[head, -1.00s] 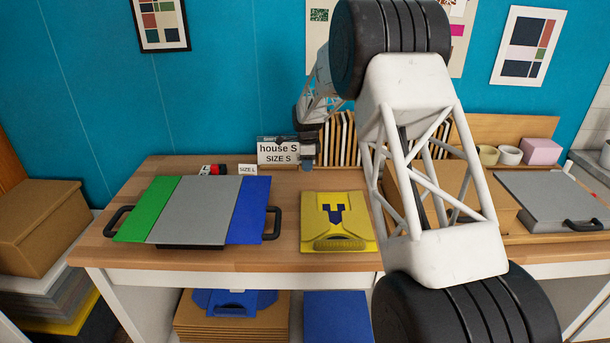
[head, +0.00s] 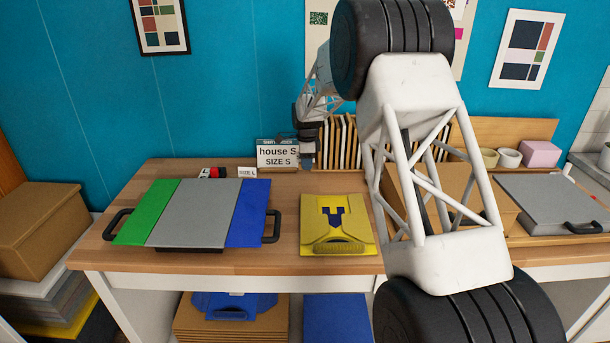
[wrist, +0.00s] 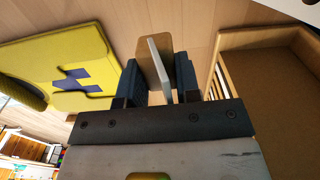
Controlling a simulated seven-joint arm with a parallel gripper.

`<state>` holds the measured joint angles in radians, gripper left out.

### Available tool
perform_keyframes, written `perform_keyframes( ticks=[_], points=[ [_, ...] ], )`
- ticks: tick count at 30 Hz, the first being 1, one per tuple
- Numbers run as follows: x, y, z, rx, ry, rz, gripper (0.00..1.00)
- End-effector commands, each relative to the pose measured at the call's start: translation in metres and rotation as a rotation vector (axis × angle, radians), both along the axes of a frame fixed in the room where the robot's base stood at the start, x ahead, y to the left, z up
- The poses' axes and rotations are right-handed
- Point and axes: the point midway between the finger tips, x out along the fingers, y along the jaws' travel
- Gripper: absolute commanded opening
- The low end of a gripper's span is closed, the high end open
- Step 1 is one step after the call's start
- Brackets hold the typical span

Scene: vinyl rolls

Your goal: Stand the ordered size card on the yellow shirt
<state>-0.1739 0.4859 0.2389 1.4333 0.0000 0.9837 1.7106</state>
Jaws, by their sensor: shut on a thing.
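The yellow shirt (head: 335,232), folded with a dark blue print, lies flat on the table in the middle of the head view; it also shows at left in the wrist view (wrist: 88,52). In the wrist view my gripper is shut on a thin white card with a tan base (wrist: 162,72). The held card's lettering is not readable. A small card reading "SIZE L" (head: 247,172) stands left of the sign.
A folding board with green, grey and blue panels (head: 195,215) lies left of the shirt. Small red and black items (head: 213,172) lie near the "SIZE L" card.

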Motion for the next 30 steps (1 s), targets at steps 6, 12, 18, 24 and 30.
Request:
perform_keyframes(
  ticks=[6, 12, 18, 24, 30],
  points=[
    [-0.008, -0.005, 0.005, 0.000, -0.001, -0.001, 0.00],
    [-0.030, -0.018, 0.014, 0.000, -0.001, -0.001, 0.00],
    [-0.064, -0.035, 0.026, 0.000, 0.000, -0.001, 0.00],
    [-0.101, -0.052, 0.038, 0.001, -0.002, -0.001, 0.00],
    [-0.140, -0.070, 0.047, 0.001, -0.001, -0.001, 0.00]
  ],
)
